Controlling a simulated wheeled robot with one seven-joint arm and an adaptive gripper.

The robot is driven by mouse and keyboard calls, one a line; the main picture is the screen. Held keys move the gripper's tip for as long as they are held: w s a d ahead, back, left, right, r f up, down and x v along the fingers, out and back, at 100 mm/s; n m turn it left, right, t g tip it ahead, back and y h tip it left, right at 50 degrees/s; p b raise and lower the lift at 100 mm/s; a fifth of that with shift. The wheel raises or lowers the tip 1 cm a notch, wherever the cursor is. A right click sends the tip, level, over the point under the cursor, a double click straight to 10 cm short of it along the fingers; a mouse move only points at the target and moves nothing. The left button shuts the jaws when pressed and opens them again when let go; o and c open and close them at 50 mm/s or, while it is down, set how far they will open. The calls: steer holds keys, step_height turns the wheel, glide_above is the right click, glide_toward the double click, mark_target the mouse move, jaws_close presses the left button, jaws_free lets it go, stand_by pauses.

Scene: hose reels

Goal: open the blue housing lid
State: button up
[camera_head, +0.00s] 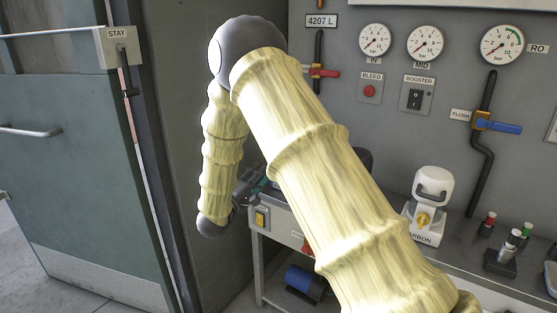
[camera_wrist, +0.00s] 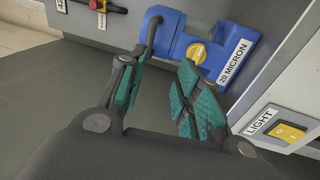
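The blue housing (camera_wrist: 215,35) shows in the wrist view, at the upper middle. It has a yellow knob (camera_wrist: 196,53) and a "20 MICRON" label. A dark bar (camera_wrist: 152,32) runs beside its left part; I cannot tell whether it is a lid handle. My gripper (camera_wrist: 165,62) is open, its teal-padded fingers apart with nothing between them, and the housing lies beyond the fingertips. In the head view my gripper (camera_head: 250,184) is small and partly seen beside my forearm. The blue housing is hidden behind my arm there, and the lid's state is unclear.
A white housing (camera_head: 432,200) with a black handle stands on the bench (camera_head: 470,268) at right, near small coloured-top fittings (camera_head: 505,250). A yellow "LIGHT" switch (camera_wrist: 288,132) is on the bench front. A green door (camera_head: 70,150) stands at left.

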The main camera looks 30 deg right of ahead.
steer(key=shift+g+h, duration=0.4)
steer(key=x, duration=0.3)
steer(key=r+x, duration=0.1)
steer(key=x, duration=0.7)
steer(key=shift+d+r, duration=0.1)
steer(key=shift+r, duration=0.3)
steer(key=shift+c, duration=0.3)
jaws_close()
